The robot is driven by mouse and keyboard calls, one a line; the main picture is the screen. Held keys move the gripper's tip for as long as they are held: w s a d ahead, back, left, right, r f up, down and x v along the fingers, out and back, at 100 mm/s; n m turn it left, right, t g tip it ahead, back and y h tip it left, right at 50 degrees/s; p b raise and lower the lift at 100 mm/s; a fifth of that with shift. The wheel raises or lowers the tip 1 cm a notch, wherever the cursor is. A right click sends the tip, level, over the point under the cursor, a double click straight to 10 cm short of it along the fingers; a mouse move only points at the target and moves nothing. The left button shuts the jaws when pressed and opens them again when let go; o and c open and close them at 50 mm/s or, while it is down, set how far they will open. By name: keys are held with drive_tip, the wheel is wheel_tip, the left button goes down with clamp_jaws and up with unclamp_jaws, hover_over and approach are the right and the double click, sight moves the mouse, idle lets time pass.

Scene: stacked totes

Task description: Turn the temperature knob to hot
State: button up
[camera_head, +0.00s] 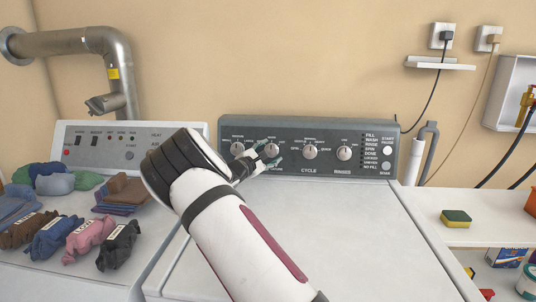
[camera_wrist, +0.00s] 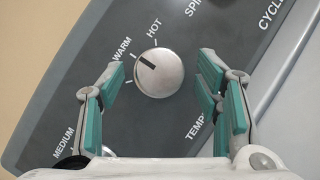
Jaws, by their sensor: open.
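The temperature knob (camera_wrist: 158,73) is a round silver dial on the dark panel, with a black pointer mark. The pointer is tilted up and left, toward the WARM label (camera_wrist: 122,49); the HOT label (camera_wrist: 155,28) is above the knob. In the head view the knob (camera_head: 271,150) is second from the left on the washer panel. My gripper (camera_head: 267,155) is open at this knob. In the wrist view its teal-padded fingers stand on either side of the knob, with visible gaps. TEMP lettering below is partly hidden by the right finger.
Other knobs sit close by: one to the left (camera_head: 237,148) and two to the right (camera_head: 310,151), (camera_head: 344,153). The washer lid (camera_head: 330,230) is clear. Folded clothes and bundles (camera_head: 87,235) lie on the machine at left. A sponge (camera_head: 456,218) sits on the right shelf.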

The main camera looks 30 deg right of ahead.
drive_tip(key=c, duration=1.2)
drive_tip(key=shift+o, duration=0.2)
drive_tip(key=shift+m, duration=0.4)
drive_tip(key=m+g+y+b, duration=0.1)
drive_tip(key=m+g+b, duration=0.1)
drive_tip(key=m, duration=0.1)
drive_tip(key=shift+w+r+m, duration=0.1)
drive_tip(key=shift+r+m, duration=0.05)
drive_tip(key=shift+m, duration=0.25)
drive_tip(key=m+y+b, duration=0.1)
drive_tip(key=m, duration=0.1)
drive_tip(key=m+g+y+b, duration=0.1)
drive_tip(key=m, duration=0.1)
drive_tip(key=shift+r+m, duration=0.2)
drive_tip(key=shift+m, duration=0.2)
drive_tip(key=shift+y+b, duration=0.3)
drive_tip(key=o, duration=1.2)
drive_tip(key=shift+c, duration=0.2)
drive_tip(key=shift+r, duration=0.1)
